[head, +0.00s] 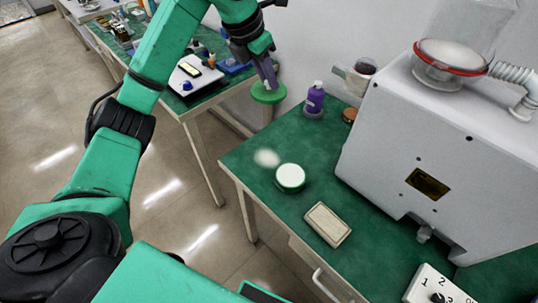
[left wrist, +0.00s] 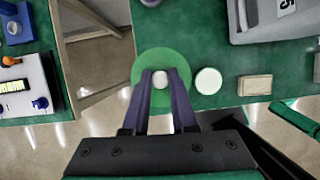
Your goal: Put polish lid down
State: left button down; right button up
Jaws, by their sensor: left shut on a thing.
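My left gripper (head: 267,78) is shut on the polish lid (head: 268,94), a flat green disc. In the left wrist view my two fingers (left wrist: 163,78) pinch a small pale knob at the centre of the lid (left wrist: 141,66). The lid is held in the air, near the left edge of the green-topped table. A round white-topped, green-sided tin (head: 290,176) stands on that table, apart from the lid. It also shows in the left wrist view (left wrist: 208,81), just right of the lid. My right gripper is not in view.
On the green table (head: 262,195) are a wooden block (head: 327,224), a purple bottle (head: 314,98), a brown-lidded jar (head: 349,116) and a large grey machine (head: 420,150). A pale blurred spot (head: 266,158) lies beside the tin. A second table with a scale (head: 196,74) stands left, across a floor gap.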

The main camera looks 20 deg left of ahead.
pick_arm(q)
jog(key=shift+w+a+f+n, duration=0.1)
jog(key=shift+a+f+n, duration=0.2)
jog(key=shift+f, duration=0.25)
notch_tip(320, 180, down, 18)
jog(key=shift+d+f+p, duration=0.1)
jog(key=shift+f+p, duration=0.15)
jog(key=shift+p, duration=0.35)
jog(key=shift+f, duration=0.35)
jog(key=c, duration=0.7)
grip_release()
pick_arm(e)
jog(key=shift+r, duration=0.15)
pick_arm(q)
jog(key=shift+r, duration=0.35)
jog(key=b+v, duration=0.1)
jog(key=v, duration=1)
jog(key=shift+s+r, duration=0.3)
jog(key=shift+s, duration=0.05)
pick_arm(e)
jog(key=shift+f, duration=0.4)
